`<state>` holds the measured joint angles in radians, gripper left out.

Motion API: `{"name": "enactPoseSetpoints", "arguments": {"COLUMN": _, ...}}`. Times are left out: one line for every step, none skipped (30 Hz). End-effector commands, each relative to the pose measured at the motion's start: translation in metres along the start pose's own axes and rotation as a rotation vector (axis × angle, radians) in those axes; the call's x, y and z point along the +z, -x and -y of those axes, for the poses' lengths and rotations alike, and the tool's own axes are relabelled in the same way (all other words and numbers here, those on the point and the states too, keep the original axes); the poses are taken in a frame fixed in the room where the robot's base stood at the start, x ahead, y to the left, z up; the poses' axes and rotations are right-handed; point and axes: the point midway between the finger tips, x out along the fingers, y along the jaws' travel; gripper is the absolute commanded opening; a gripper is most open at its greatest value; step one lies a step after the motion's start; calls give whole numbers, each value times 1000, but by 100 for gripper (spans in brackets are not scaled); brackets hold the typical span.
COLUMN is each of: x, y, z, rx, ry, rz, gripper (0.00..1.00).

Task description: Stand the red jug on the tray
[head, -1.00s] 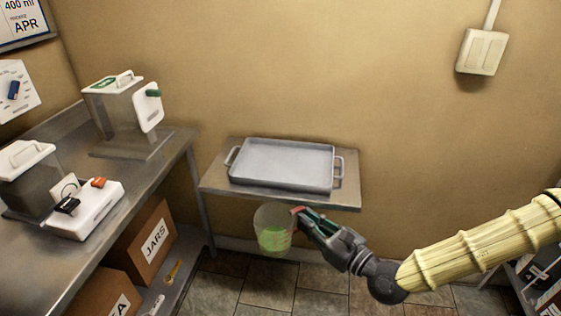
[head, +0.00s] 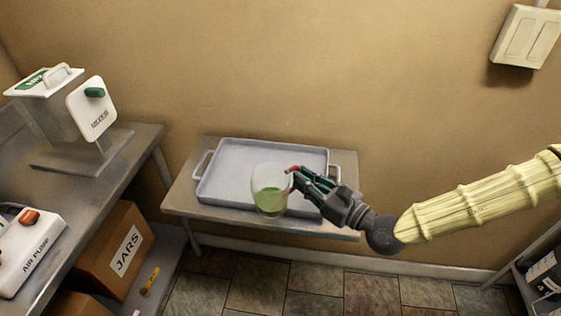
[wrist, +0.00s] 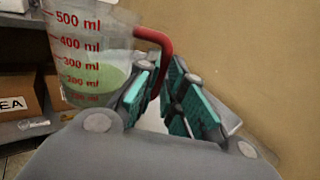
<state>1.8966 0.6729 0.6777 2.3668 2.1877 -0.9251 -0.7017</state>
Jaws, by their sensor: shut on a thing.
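The jug (head: 270,188) is clear, with a red handle and green liquid in its lower part. My gripper (head: 297,174) is shut on the red handle, at the jug's right side. In the wrist view the jug (wrist: 85,55) shows red millilitre marks, and the fingers (wrist: 158,80) close around its handle (wrist: 155,38). The jug looks roughly upright. The grey tray (head: 235,152) has a low rim and side handles. In the head view the jug overlaps the tray's front part; I cannot tell whether it is over the tray or in front of it. The tray is out of the wrist view.
The tray lies on a small wall shelf (head: 178,200). A steel bench at left holds a mixer (head: 90,108) and an air pump (head: 25,248). A switch box (head: 525,38) is on the wall. The tray's visible floor is empty.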

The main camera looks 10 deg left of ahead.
Motion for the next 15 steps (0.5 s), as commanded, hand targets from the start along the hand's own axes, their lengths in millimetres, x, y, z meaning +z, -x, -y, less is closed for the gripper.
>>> {"name": "enactPoseSetpoints", "arguments": {"x": 0, "y": -2, "z": 4, "rx": -1, "ry": 1, "rz": 1, "gripper": 0}}
{"name": "enactPoseSetpoints", "arguments": {"x": 0, "y": -3, "z": 8, "rx": -1, "ry": 1, "rz": 2, "gripper": 0}}
{"name": "enactPoseSetpoints", "arguments": {"x": 0, "y": -5, "z": 13, "rx": 1, "ry": 1, "rz": 2, "gripper": 0}}
{"name": "enactPoseSetpoints", "arguments": {"x": 0, "y": -6, "z": 19, "rx": 0, "ry": 2, "rz": 1, "gripper": 0}}
{"name": "enactPoseSetpoints", "arguments": {"x": 0, "y": -8, "z": 25, "rx": -1, "ry": 2, "rz": 1, "gripper": 0}}
{"name": "enactPoseSetpoints", "arguments": {"x": -1, "y": -10, "z": 32, "rx": 0, "ry": 2, "rz": 2, "gripper": 0}}
{"name": "enactPoseSetpoints", "arguments": {"x": -2, "y": -11, "z": 39, "rx": 0, "ry": 2, "rz": 1, "gripper": 0}}
{"name": "enactPoseSetpoints", "arguments": {"x": -2, "y": -13, "z": 44, "rx": 0, "ry": 1, "rz": 1, "gripper": 0}}
{"name": "enactPoseSetpoints", "arguments": {"x": -4, "y": -14, "z": 52, "rx": 0, "ry": 2, "rz": 0, "gripper": 0}}
{"name": "enactPoseSetpoints", "arguments": {"x": -4, "y": -16, "z": 58, "rx": 1, "ry": 1, "rz": 0, "gripper": 0}}
{"name": "enactPoseSetpoints", "arguments": {"x": -5, "y": -17, "z": 64, "rx": 0, "ry": 2, "rz": 1, "gripper": 0}}
{"name": "enactPoseSetpoints", "arguments": {"x": -5, "y": -18, "z": 72, "rx": -1, "ry": 1, "rz": 0, "gripper": 0}}
{"name": "enactPoseSetpoints", "arguments": {"x": -6, "y": -20, "z": 78, "rx": -1, "ry": 3, "rz": 0, "gripper": 0}}
{"name": "enactPoseSetpoints", "arguments": {"x": -6, "y": -21, "z": 84, "rx": -1, "ry": 2, "rz": 0, "gripper": 0}}
{"name": "enactPoseSetpoints", "arguments": {"x": -7, "y": -22, "z": 93, "rx": -2, "ry": 2, "rz": 1, "gripper": 0}}
